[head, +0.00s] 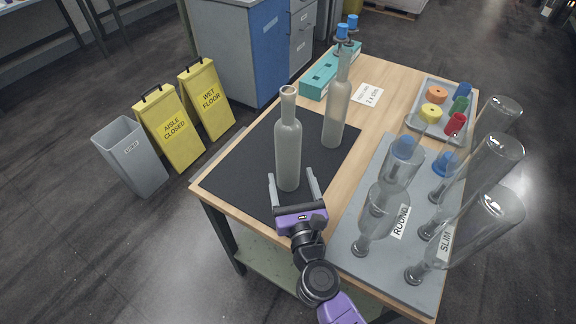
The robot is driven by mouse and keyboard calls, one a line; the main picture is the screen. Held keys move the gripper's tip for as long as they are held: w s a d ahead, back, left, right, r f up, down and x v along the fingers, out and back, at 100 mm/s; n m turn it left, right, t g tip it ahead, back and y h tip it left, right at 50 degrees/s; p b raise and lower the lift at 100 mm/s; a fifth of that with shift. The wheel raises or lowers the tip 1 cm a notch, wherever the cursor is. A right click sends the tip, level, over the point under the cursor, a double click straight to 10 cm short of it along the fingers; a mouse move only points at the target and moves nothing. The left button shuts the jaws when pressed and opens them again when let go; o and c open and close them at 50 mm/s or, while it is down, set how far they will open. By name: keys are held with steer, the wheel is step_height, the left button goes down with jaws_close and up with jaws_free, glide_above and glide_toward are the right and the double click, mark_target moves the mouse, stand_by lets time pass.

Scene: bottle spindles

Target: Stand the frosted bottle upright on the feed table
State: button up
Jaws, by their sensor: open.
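Two frosted bottles stand upright on the black mat of the wooden feed table (385,75). The nearer frosted bottle (288,148) has an open mouth at the top. The other frosted bottle (337,112) stands behind it to the right, apart from it. My gripper (291,174) is open at the near side of the nearer bottle. Its two fingers show left and right of that bottle's lower body, with visible gaps. I cannot tell how far the bottle sits between them. Nothing is held.
A grey spindle board (375,245) at the right, labelled ROUND and SLIM, carries several clear upturned bottles. A tray (424,95) of coloured pieces lies behind it. A teal box (318,82) stands at the back. The mat's left part (240,165) is bare.

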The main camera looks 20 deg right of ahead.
steer(key=shift+b+v, duration=0.4)
steer(key=shift+v, duration=2.15)
steer(key=shift+s, duration=0.4)
steer(key=s+n, duration=0.8)
steer(key=shift+s+d, duration=0.2)
steer(key=shift+s, duration=0.05)
steer(key=s+r+n+g+y, duration=0.1)
steer(key=s+r+n+y, duration=0.1)
steer(key=s+n, duration=0.8)
steer(key=s+r+n+g+y, duration=0.1)
steer(key=s+r+n+y, duration=0.1)
steer(key=s+n, duration=0.9)
steer(key=shift+s+d+r+n+g, duration=0.35)
steer(key=shift+d+r+n, duration=0.25)
steer(key=shift+n, duration=4.3)
steer(key=shift+a, duration=0.1)
